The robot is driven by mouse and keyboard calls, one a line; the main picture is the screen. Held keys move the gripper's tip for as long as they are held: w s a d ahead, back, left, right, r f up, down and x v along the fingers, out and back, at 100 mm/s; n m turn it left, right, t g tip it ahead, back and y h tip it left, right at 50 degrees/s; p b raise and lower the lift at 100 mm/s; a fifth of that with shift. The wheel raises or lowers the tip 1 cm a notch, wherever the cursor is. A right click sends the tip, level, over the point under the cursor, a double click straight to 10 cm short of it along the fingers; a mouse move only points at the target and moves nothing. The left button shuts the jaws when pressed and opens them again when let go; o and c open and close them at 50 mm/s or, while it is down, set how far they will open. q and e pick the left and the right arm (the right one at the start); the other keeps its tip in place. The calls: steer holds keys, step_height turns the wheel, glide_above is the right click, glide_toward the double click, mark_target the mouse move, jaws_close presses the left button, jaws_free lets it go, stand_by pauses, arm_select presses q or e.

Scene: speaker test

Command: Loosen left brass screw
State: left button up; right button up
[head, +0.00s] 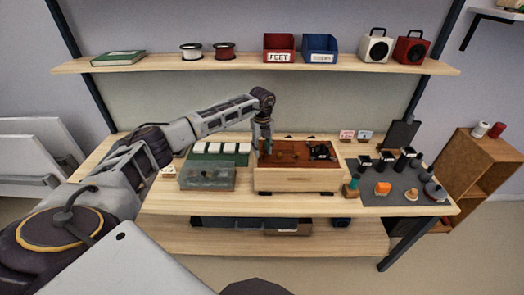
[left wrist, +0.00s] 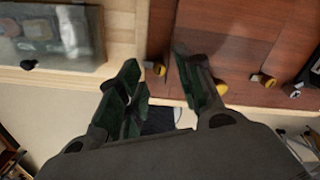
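A wooden box (head: 300,180) with a red-brown panel (head: 288,160) stands in the middle of the bench. My left gripper (head: 265,150) points down at the panel's left part. In the left wrist view my left gripper (left wrist: 156,62) is open, its two green-lined fingers apart. A brass screw (left wrist: 158,69) shows in the gap between the fingers; I cannot tell whether they touch it. A second brass screw (left wrist: 221,88) is just right of the right finger, and a third brass piece (left wrist: 263,80) lies farther right. My right gripper is not in view.
A clear-lidded case (head: 207,177) stands close left of the box. A dark mat (head: 400,190) with several small tools lies to the right. A black part (head: 321,151) sits on the panel's right side. A shelf (head: 250,65) with bins and speakers runs above.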

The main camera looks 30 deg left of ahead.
arm_select(q)
step_height(320, 180, up, 11)
steer(key=shift+f, duration=0.15)
stand_by(0.4)
stand_by(0.5)
